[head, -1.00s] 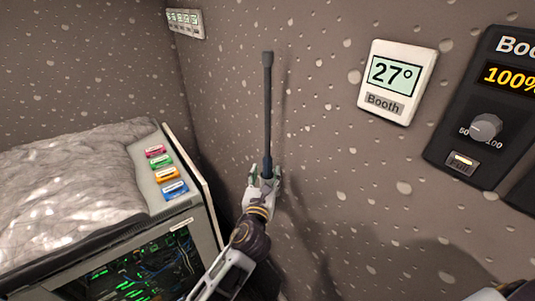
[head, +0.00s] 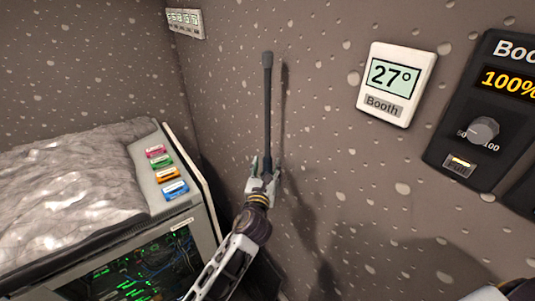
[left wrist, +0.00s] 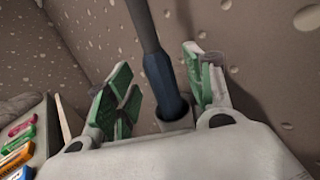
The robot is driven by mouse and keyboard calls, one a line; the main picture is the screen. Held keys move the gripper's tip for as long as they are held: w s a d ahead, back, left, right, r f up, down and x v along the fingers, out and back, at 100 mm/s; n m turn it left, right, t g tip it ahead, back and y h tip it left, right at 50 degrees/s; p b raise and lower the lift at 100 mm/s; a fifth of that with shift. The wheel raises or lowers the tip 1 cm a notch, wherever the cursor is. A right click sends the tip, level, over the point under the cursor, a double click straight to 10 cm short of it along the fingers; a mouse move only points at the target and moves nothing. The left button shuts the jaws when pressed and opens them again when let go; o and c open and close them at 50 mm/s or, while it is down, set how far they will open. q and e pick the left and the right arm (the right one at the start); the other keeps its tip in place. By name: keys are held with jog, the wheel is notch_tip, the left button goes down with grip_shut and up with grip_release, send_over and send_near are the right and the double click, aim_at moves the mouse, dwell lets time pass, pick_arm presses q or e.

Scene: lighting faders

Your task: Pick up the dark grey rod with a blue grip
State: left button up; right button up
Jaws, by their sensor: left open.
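The dark grey rod (head: 267,105) stands upright close to the wall, with a thicker dark tip at its top. Its dark blue grip (left wrist: 164,85) is at the lower end and shows clearly in the left wrist view. My left gripper (head: 264,166) is open around the lower part of the rod, its green-padded fingers on either side. In the left wrist view there are gaps between the pads and the grip. The grip's bottom end sits at a round grey opening (left wrist: 184,124), partly hidden by the gripper body.
A thermostat panel (head: 385,112) and a black panel with a knob (head: 482,131) are on the wall to the right. At left, a cabinet (head: 197,235) has a crumpled grey cover (head: 70,180) and several coloured labelled pieces (head: 175,189) on its edge.

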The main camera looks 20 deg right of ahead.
pick_arm(q)
jog(key=shift+x, duration=1.45)
jog(key=shift+c, duration=0.2)
jog(key=shift+r, duration=0.1)
grip_shut()
